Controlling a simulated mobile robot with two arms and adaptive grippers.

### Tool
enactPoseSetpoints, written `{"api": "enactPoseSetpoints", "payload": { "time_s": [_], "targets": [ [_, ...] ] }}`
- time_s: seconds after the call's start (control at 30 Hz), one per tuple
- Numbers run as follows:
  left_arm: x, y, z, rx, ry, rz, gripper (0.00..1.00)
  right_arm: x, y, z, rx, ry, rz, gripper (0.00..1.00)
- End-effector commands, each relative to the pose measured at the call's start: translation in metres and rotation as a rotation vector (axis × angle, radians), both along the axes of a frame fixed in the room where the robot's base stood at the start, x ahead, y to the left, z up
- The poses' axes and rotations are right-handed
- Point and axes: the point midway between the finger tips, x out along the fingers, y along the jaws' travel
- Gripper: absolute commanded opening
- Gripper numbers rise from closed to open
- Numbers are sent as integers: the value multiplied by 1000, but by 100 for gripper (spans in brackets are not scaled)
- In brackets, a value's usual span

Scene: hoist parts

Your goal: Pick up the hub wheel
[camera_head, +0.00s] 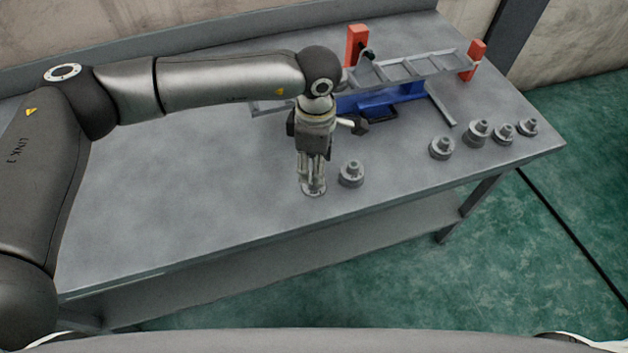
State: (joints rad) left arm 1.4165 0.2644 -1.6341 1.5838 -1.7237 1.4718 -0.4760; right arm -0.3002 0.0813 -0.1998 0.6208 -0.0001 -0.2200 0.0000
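Several small grey round parts with raised centre hubs stand on the grey table (200,170); they look alike, and I cannot tell which is the hub wheel. One of these hub parts (351,175) stands just right of my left gripper. My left gripper (312,186) points down at the table, left of that part. Something grey and round, apparently another hub part (316,192), shows at its fingertips, partly hidden by the fingers. Whether the fingers grip it is too small to tell. My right gripper is out of view.
More hub parts (442,148) stand in a loose group at the table's right end. Behind my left gripper are a grey ladder-like frame (425,66), orange-red blocks (356,42) and a blue piece (375,100).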

Motion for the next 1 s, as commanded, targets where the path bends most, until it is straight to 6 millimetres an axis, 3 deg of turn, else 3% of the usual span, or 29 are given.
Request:
{"api": "enactPoseSetpoints", "payload": {
  "time_s": [0.17,0.43,0.73,1.0],
  "targets": [
    [-1,1,-12,0,3,0,48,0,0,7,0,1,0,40],
    [-3,3,-51,0,3,1,48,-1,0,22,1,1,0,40],
    [-2,2,-58,-2,0,-1,48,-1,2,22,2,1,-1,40],
    [-2,3,-58,-2,0,0,16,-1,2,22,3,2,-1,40]
  ]
}}
